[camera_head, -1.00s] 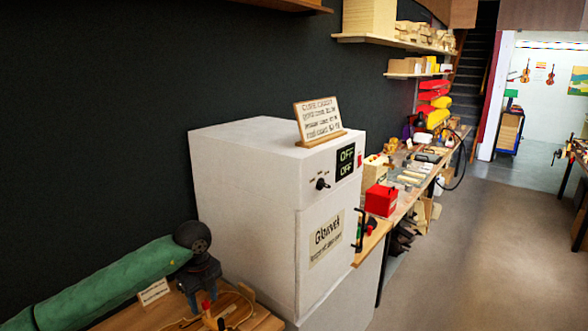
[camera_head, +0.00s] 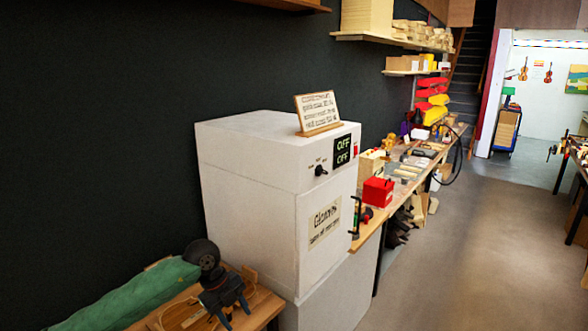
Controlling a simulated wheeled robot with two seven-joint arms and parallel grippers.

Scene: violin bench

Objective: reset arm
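My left arm comes in from the lower left in a green sleeve with a black joint. My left gripper (camera_head: 234,314) is black and points down over the near wooden bench (camera_head: 262,307), left of the white cabinet. Its two fingers look apart, with nothing seen between them. A wooden violin-shaped part (camera_head: 178,318) lies on the bench beside and partly behind the gripper. I cannot tell whether the gripper touches the bench. My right arm and gripper are out of view.
A tall white cabinet (camera_head: 250,215) with an OFF display stands right of my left gripper. A small sign (camera_head: 317,112) stands on it. Beyond it, a long bench carries a red box (camera_head: 377,191) and tools. The floor (camera_head: 470,240) to the right is clear.

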